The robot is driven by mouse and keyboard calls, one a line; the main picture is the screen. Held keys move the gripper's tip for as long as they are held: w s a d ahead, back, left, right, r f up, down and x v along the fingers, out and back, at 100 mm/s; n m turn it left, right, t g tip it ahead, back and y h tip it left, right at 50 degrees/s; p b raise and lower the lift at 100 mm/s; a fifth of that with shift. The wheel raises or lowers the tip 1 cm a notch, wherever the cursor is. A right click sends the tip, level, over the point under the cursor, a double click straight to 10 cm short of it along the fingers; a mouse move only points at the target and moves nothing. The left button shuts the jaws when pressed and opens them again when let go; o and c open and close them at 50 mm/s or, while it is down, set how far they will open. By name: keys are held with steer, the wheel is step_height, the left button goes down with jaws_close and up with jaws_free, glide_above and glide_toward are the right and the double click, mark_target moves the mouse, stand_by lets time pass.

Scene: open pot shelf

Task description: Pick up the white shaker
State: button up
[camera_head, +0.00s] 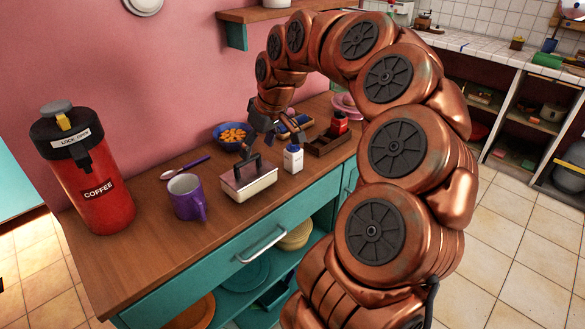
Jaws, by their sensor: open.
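The white shaker (293,158) stands upright on the wooden counter, right of a lidded dish. It has a dark top and a small dark mark on its front. My gripper (268,132) is open, above the counter behind and a little left of the shaker. Its dark fingers point downward, and nothing shows held between them. The gripper appears apart from the shaker. Part of the gripper overlaps other items behind it, so its exact height is hard to tell.
A purple mug (187,198), red coffee flask (95,180) and blue bowl (222,139) stand further left. A wooden tray (325,147) with a red item lies right. The counter's front edge is near the shaker.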

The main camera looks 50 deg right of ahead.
steer(key=m+h+b, duration=0.1)
steer(key=m, duration=0.1)
glide_toward(291, 156)
steer(key=shift+t, duration=0.3)
steer(key=w+f, duration=0.1)
steer(key=d+f, duration=0.1)
steer(key=f, duration=0.1)
steer(key=w+f, duration=0.1)
steer(key=shift+w+d+f, duration=0.2)
steer(key=shift+w+f, duration=0.05)
steer(key=shift+w, duration=0.05)
steer(key=shift+d+f, duration=0.2)
steer(key=shift+d, duration=0.05)
steer(key=shift+d+p+x, duration=0.2)
steer(key=shift+p+x, duration=0.6)
steer(key=shift+x, duration=3)
steer(key=shift+r, duration=0.1)
steer(key=c, duration=1.4)
